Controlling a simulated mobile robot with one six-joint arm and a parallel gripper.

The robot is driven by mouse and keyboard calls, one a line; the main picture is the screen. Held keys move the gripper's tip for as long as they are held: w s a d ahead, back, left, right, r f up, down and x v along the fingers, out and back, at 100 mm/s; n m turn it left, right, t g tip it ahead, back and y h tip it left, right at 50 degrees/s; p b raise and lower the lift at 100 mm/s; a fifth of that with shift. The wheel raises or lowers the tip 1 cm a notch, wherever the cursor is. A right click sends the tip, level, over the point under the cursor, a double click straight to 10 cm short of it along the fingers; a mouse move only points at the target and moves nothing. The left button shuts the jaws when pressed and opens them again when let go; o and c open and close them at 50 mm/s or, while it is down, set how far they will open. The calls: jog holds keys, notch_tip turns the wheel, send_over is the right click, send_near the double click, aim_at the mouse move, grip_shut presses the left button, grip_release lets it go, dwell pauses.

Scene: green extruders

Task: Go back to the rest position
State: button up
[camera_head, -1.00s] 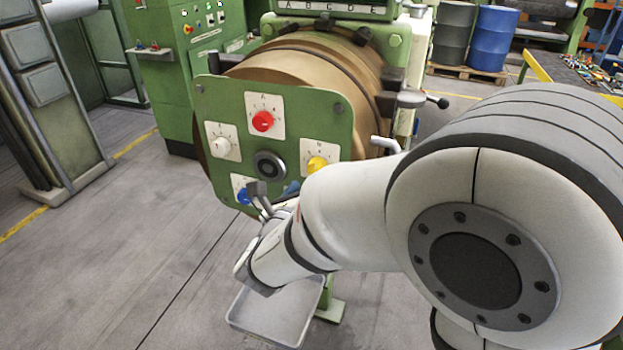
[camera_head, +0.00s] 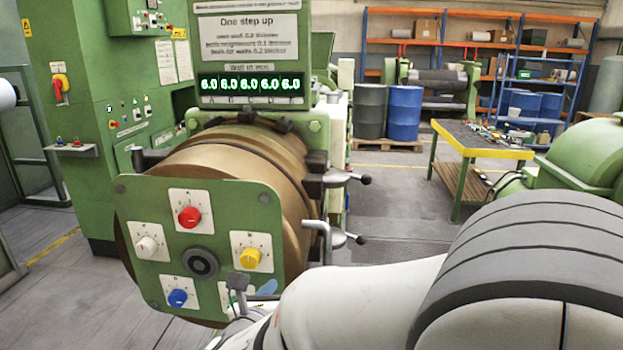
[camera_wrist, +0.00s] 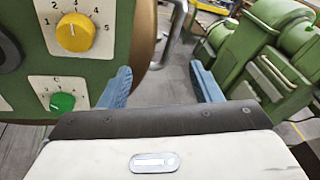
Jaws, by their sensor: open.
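A green panel (camera_head: 150,200) on the front of a brown extruder drum carries a red knob (camera_head: 189,216), a white knob (camera_head: 147,245), a yellow knob (camera_head: 250,257) and a blue knob (camera_head: 177,297). The yellow knob (camera_wrist: 76,32) and a green knob (camera_wrist: 62,101) show in the wrist view, left of my gripper (camera_wrist: 160,84). Its two blue fingers are wide apart with nothing between them. In the head view my gripper (camera_head: 252,286) is in front of the panel's lower right, where it partly hides the lower right dial.
Lever handles (camera_head: 345,238) stick out right of the drum. Blue barrels (camera_head: 405,112), a workbench (camera_head: 478,140) and a green machine (camera_head: 580,160) stand right. Floor is clear at lower left.

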jog(key=s+d+f+m+g+h, duration=0.1)
jog(key=d+m+g+h, duration=0.4)
jog(key=d+m, duration=0.65)
jog(key=s+d+f+m+g+y, duration=0.1)
jog(key=s+d+m+g+y, duration=0.2)
jog(key=m, duration=0.9)
jog(key=s+d+f+m+g+y, duration=0.1)
jog(key=s+d+m+g+y, duration=0.3)
jog(key=s+m, duration=0.6)
jog(key=d+m+y, duration=0.2)
jog(key=d+m, duration=0.1)
jog(key=shift+d+y, duration=0.25)
jog(key=shift+y, duration=0.05)
